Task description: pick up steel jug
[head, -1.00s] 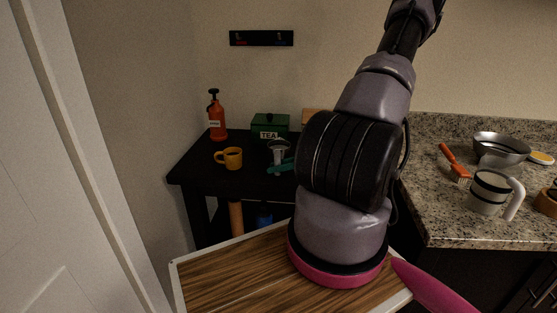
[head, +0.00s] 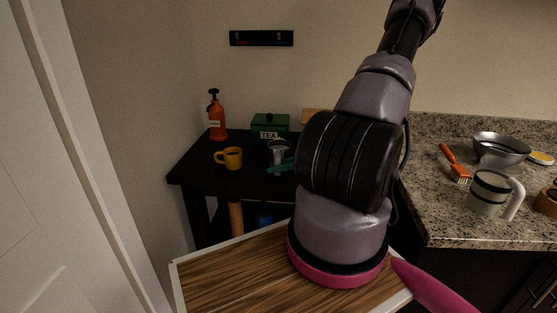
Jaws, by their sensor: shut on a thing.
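I cannot tell for certain which thing is the steel jug. A grey jug-like vessel with dark bands and a large pale handle (head: 487,192) stands upright near the left end of the granite counter. A small shiny metal thing (head: 279,147) stands on the black table, beside a teal thing (head: 280,168) and partly cut off by my arm. My arm crosses the middle of the head view from the top right down to a pink ring above a wooden surface. My gripper does not show, so what it holds is hidden.
The black table (head: 196,172) also bears a yellow mug (head: 229,158), an orange spray bottle (head: 217,117) and a green tea box (head: 270,128). The granite counter (head: 440,222) holds a metal bowl (head: 500,147) and an orange-handled brush (head: 453,161). A white door stands at the left.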

